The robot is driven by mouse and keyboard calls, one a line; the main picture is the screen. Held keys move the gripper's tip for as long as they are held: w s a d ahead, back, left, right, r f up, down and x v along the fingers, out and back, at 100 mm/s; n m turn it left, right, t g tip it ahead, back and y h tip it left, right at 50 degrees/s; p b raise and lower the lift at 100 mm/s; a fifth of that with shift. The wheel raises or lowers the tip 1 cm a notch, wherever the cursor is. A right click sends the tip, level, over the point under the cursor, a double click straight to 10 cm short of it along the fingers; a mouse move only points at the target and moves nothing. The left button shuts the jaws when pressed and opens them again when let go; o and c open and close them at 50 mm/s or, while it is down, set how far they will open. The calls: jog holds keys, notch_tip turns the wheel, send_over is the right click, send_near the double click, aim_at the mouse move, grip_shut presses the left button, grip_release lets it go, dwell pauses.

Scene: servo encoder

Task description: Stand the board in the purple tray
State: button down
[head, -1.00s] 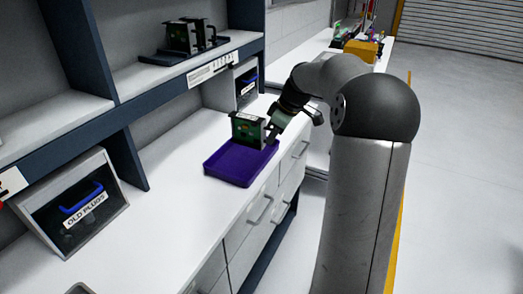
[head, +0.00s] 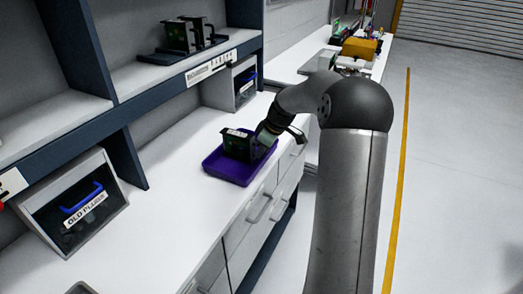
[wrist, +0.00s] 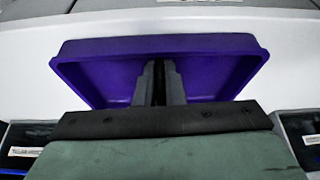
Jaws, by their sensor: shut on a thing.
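The board (head: 238,146), dark with a green face and a pale top edge, stands roughly upright over the middle of the purple tray (head: 226,175). Whether its lower edge touches the tray floor cannot be told. My gripper (head: 258,146) is shut on the board from its right side. In the wrist view the fingers (wrist: 160,88) close on a thin dark edge, with the purple tray (wrist: 100,84) around and below; the rest of the board is hidden there.
The white bench is clear left of the tray. An "OLD PLUGS" bin (head: 80,203) stands at the left, and another bin (head: 244,82) behind the tray. Similar boards (head: 188,34) stand in a dark holder on the shelf above. Drawers with handles lie below the bench edge.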

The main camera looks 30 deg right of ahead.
jog(key=c, duration=1.5)
grip_release()
jog(key=v, duration=1.2)
jog(key=s+a+f+m+g+h, duration=0.1)
jog(key=s+a+f+m+g, duration=0.15)
jog(key=s+a, duration=0.9)
jog(key=s+a+f+m, duration=0.1)
jog(key=s+a+f, duration=0.1)
jog(key=s, duration=0.4)
jog(key=s+a+f+m+h, duration=0.1)
jog(key=s+a+f+m, duration=0.1)
jog(key=s, duration=0.5)
jog(key=s+a+f+m, duration=0.2)
jog(key=s+a+f, duration=0.1)
jog(key=s+a, duration=0.2)
jog(key=shift+s+a+f+g+h+b, duration=0.1)
jog(key=shift+s+a+g+h+b, duration=0.05)
jog(key=shift+s, duration=0.3)
jog(key=shift+s+a+f+g+h+b, duration=0.1)
jog(key=shift+s+a+h+b, duration=0.1)
jog(key=shift+s, duration=0.2)
